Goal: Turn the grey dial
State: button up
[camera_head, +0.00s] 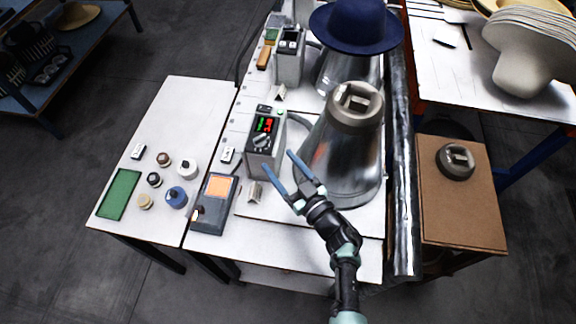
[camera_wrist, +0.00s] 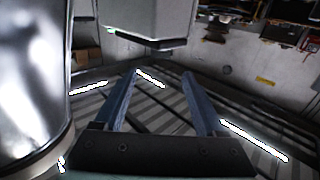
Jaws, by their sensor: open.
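The grey dial (camera_head: 261,141) is on the front of a grey control box (camera_head: 277,140), below its green and red digits. The box stands on the white bench, left of a shiny metal hat form. My gripper (camera_head: 278,160) is open and empty, its two blue fingers apart, just below and to the right of the dial in the head view. In the wrist view my gripper (camera_wrist: 161,74) shows nothing between its fingers. A pale grey box (camera_wrist: 150,20), which looks like the control box, is beyond the fingertips. The dial cannot be made out there.
The metal form (camera_head: 340,165) stands close right of my gripper. A second grey box (camera_head: 290,58) and a blue hat (camera_head: 356,24) are farther back. A dark device with an orange screen (camera_head: 219,187) lies at front left. Knobs and a green mat (camera_head: 119,194) are on the left table.

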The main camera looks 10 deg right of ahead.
jog(key=shift+p+v, duration=0.3)
jog(key=shift+v, duration=1.05)
jog(key=w+d+r+t+h, duration=0.1)
jog(key=w+r+t, duration=0.1)
jog(key=w+r, duration=0.5)
jog(key=w+d+r+t+h, duration=0.1)
jog(key=w+r+t+h, duration=0.1)
jog(key=r, duration=0.9)
notch_tip(320, 180, up, 19)
jog(key=w+m+t+h+b, duration=0.1)
jog(key=m+t+h, duration=0.1)
jog(key=t+h, duration=0.15)
jog(key=s+a+r+m+t+h, duration=0.1)
jog(key=s+r+m+h, duration=0.15)
jog(key=r, duration=0.55)
jog(key=s+a+r+m+t+h, duration=0.15)
jog(key=s+r, duration=0.25)
jog(key=r, duration=0.5)
jog(key=s+a+r+y, duration=0.1)
jog(key=s+a+r, duration=0.1)
jog(key=s+r, duration=0.3)
jog(key=s+a+r+t+y+b, duration=0.1)
jog(key=s+a+r, duration=0.2)
jog(key=s, duration=0.7)
notch_tip(320, 180, up, 3)
jog(key=shift+s+f+n, duration=0.1)
jog(key=shift+s+n, duration=0.15)
jog(key=shift+n, duration=0.05)
